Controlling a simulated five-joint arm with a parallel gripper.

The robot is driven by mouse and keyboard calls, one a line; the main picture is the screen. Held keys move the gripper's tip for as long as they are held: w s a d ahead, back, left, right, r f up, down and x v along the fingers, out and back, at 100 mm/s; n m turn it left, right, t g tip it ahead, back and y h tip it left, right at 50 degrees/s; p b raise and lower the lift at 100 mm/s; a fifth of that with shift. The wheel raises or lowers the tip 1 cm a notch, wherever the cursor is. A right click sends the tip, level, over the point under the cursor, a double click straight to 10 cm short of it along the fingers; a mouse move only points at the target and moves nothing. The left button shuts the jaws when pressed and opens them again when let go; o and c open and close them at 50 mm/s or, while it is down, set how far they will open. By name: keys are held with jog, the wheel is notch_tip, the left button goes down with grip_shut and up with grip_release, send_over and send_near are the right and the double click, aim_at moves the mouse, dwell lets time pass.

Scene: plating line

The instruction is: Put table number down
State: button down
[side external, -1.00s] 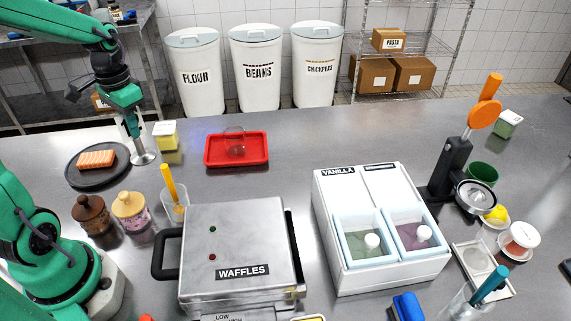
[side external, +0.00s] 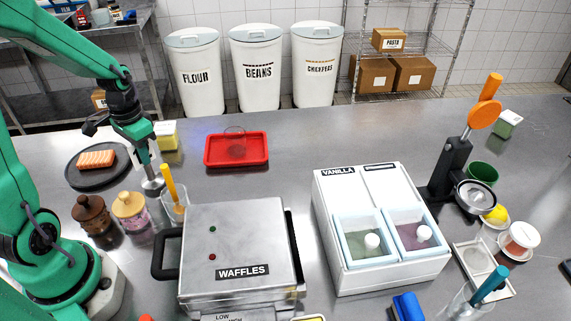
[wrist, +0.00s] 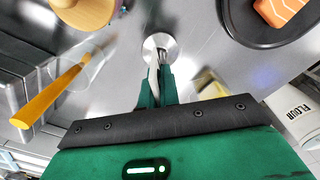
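The table number (side external: 153,186) shows as a metal stand with a round silver base; its base also shows in the wrist view (wrist: 160,41). My gripper (side external: 146,160) is shut on its upper part, with the fingers (wrist: 157,88) close together around a thin pale piece. The base is below the fingers, between the dark plate and the clear cup with a yellow-orange stick. I cannot tell whether the base touches the counter. The number face is hidden by my gripper.
The dark round plate (side external: 78,177) with an orange block is left. The clear cup (side external: 175,211) stands close on the right, and two wooden-lidded jars (side external: 131,212) stand nearer the camera. A red tray (side external: 236,164) is farther right, with bare counter (side external: 215,184) before it.

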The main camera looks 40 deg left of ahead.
jog(key=shift+f, duration=0.55)
jog(key=shift+f, duration=0.15)
jog(key=c, duration=1.6)
grip_release()
jog(key=shift+c, duration=0.2)
notch_tip(320, 180, up, 12)
jog(key=shift+r, duration=0.15)
jog(key=shift+d+r, duration=0.1)
